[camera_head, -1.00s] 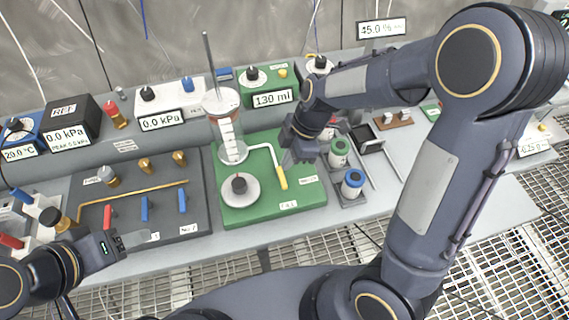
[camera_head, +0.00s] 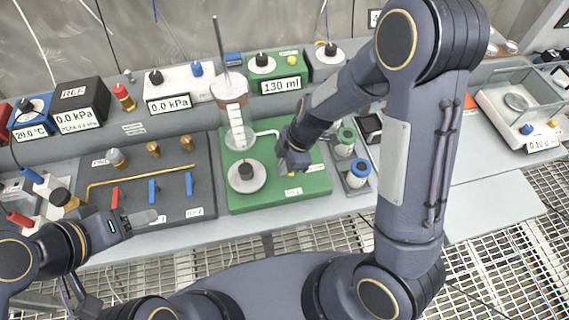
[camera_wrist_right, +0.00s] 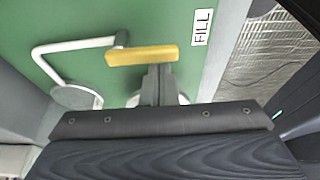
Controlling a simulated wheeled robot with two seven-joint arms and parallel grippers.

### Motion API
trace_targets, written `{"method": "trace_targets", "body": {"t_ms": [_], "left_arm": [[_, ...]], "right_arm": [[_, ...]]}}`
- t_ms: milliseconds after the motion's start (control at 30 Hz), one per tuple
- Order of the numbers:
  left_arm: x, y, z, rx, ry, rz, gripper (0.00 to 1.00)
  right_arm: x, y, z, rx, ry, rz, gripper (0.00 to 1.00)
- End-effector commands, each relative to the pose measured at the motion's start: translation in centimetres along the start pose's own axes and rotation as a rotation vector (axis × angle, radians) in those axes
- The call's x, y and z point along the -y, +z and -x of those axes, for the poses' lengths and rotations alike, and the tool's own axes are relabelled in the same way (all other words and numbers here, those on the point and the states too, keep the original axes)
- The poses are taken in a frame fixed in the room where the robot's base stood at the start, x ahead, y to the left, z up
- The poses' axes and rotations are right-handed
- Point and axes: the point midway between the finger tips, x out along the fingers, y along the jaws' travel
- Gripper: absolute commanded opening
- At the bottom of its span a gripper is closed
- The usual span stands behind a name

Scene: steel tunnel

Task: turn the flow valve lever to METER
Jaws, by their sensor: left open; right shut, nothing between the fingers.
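The yellow valve lever (camera_wrist_right: 142,56) lies across the right wrist view, its right end pointing towards the FILL label (camera_wrist_right: 201,27). A white pipe (camera_wrist_right: 75,45) runs to its pivot. In the head view my right gripper hides most of the lever on the green base (camera_head: 250,203). My right gripper (camera_wrist_right: 158,72) is shut and empty, its tips right beside the lever's long edge; I cannot tell whether they touch. It also shows in the head view (camera_head: 291,168). No METER label is readable. My left gripper (camera_head: 146,219) is open over the front of the dark panel.
A glass cylinder (camera_head: 237,122) and a white knob plate (camera_head: 247,178) stand left of my right gripper. Bottles with blue (camera_head: 359,172) and green caps stand right of it. The dark panel (camera_head: 185,206) carries red and blue levers. The front bench strip is clear.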

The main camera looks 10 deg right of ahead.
Motion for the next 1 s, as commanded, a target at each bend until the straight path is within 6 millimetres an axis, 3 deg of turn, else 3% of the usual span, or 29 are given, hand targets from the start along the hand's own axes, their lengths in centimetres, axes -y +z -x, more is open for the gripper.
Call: {"method": "trace_targets", "body": {"t_ms": [667, 1000], "left_arm": [[0.6, 0.7, -1.3, 0.000, 0.000, 0.000, 0.55], [1.5, 1.6, -3.2, 0.000, 0.000, 0.000, 0.55]], "right_arm": [[0.1, 0.5, 0.1, 0.001, -0.035, 0.108, 0.00], [0.1, 1.3, 0.0, 0.000, -0.089, 0.263, 0.00]]}}
